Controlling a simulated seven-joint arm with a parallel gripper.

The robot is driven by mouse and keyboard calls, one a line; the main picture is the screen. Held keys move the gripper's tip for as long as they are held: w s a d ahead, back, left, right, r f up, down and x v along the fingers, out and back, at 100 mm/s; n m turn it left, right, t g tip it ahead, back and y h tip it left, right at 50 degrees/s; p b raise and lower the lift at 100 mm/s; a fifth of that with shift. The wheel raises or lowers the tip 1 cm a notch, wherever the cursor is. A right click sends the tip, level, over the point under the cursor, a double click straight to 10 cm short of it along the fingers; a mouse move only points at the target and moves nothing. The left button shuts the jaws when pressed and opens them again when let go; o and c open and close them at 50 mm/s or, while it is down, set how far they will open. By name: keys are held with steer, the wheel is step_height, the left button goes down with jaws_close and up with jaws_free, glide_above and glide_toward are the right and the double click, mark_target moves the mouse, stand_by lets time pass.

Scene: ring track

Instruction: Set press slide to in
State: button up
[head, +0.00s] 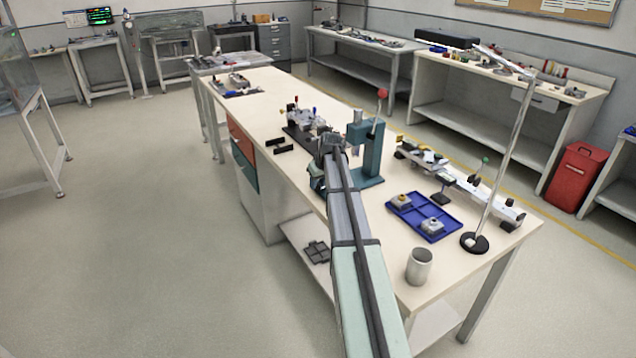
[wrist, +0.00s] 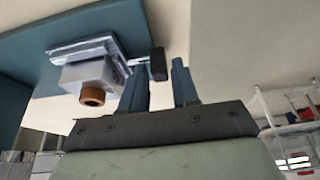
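The teal press (head: 372,150) with a red-knobbed lever stands on the long workbench; my arm reaches up to its left side and hides part of it. In the wrist view, the press slide (wrist: 85,48) is a light grey plate on the teal base (wrist: 40,55). It carries a grey block with a bronze bushing (wrist: 92,96). A small black handle (wrist: 158,64) sticks out on the slide's right side. My gripper (wrist: 160,72) has its two blue fingers apart, and the handle appears between their tips. Contact cannot be told. In the head view the fingers are hidden.
A blue tray (head: 447,232) with two small parts lies right of the press. A grey cup (head: 419,266) and a lamp base (head: 475,243) stand nearer the front. A fixture with knobs (head: 305,125) is just behind my wrist. A long rail fixture (head: 465,185) lies at the right edge.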

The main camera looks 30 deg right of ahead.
jaws_close()
stand_by(0.3)
steer(key=d, duration=0.9)
steer(key=shift+d, duration=0.1)
steer(key=shift+o, duration=1.4)
jaws_free()
steer(key=shift+o, duration=0.3)
steer(key=shift+a, duration=0.2)
